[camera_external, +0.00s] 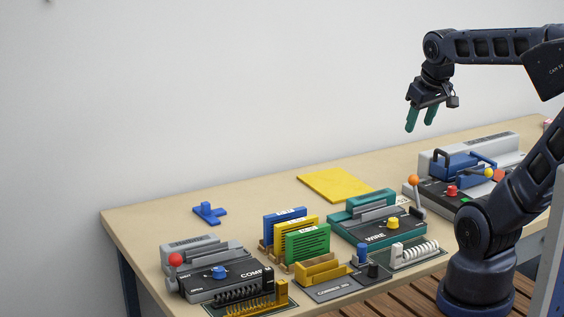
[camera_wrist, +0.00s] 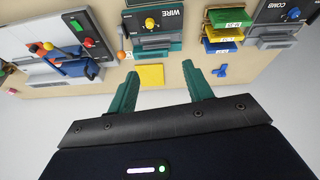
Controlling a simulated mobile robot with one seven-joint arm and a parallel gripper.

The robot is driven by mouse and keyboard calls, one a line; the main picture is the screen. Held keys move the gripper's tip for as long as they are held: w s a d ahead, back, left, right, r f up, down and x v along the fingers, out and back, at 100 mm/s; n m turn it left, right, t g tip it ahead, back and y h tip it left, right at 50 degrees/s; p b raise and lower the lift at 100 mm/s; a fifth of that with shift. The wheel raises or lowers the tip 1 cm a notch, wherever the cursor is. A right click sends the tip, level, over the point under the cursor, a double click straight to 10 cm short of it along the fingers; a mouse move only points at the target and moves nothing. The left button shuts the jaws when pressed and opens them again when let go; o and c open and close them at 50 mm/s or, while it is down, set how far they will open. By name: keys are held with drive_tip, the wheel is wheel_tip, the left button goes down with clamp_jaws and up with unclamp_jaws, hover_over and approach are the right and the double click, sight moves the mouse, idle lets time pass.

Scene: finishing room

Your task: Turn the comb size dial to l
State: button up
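The comb machine (camera_external: 212,274) is grey and dark, marked "COMB", at the near left end of the bench. A blue dial (camera_external: 219,272) sits on its top; its size marks are too small to read. A red-knobbed lever (camera_external: 176,259) stands at its left end. My gripper (camera_external: 420,122) is high above the back of the bench, far to the right of the comb machine. Its green fingers (camera_wrist: 163,75) are apart and empty.
Blue, yellow and green holders (camera_external: 307,242) stand right of the comb machine. Beyond are the teal wire machine (camera_external: 377,228), with an orange-knobbed lever, and a blue-and-grey machine (camera_external: 470,165). A yellow sheet (camera_external: 335,184) and small blue piece (camera_external: 209,213) lie at the back. The back left is mostly clear.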

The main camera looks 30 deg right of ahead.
drive_tip(key=w+a+f+n+g+h, duration=0.1)
drive_tip(key=w+a+f+n, duration=0.1)
drive_tip(key=w+a+n, duration=0.7)
drive_tip(key=n+g+y, duration=0.1)
drive_tip(key=n+g, duration=0.2)
drive_tip(key=n, duration=1.8)
hover_over(216, 273)
wheel_tip(216, 273, down, 20)
drive_tip(key=r, duration=0.1)
wheel_tip(216, 273, down, 11)
drive_tip(key=shift+r, duration=0.1)
drive_tip(key=c, duration=1)
drive_tip(key=shift+o, duration=0.2)
